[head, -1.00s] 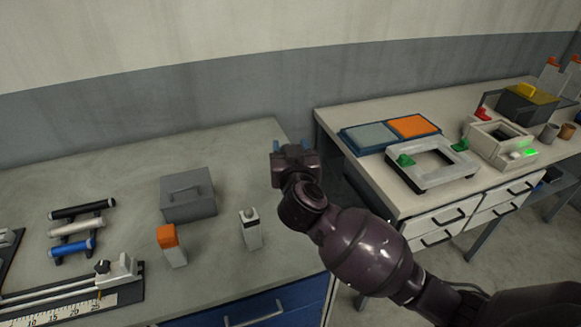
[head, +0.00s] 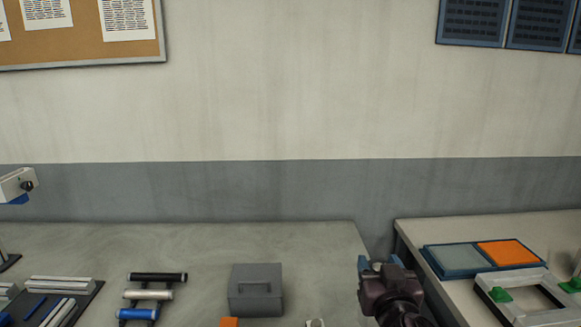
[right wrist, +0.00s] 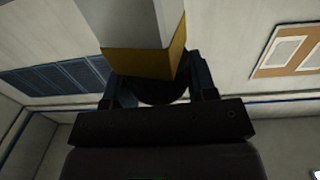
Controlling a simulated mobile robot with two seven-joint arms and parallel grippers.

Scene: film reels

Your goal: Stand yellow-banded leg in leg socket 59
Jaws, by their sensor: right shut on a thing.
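The yellow-banded leg shows in the right wrist view as a pale grey block with a yellow band (right wrist: 145,62). My right gripper (right wrist: 155,85) is shut on it at the banded end, and the leg's other end runs out of the picture. In the head view my right gripper (head: 379,264) is over the right end of the left table, near the gap between the tables. The leg is hardly visible there. I cannot make out leg socket 59 in these frames. My left gripper is not in view.
On the left table (head: 200,240) are a grey box (head: 256,291), a rack with black, silver and blue rollers (head: 150,295), and the top of an orange-capped block (head: 229,322). The right table holds a blue tray (head: 440,268) and a grey frame with green knobs (head: 530,296).

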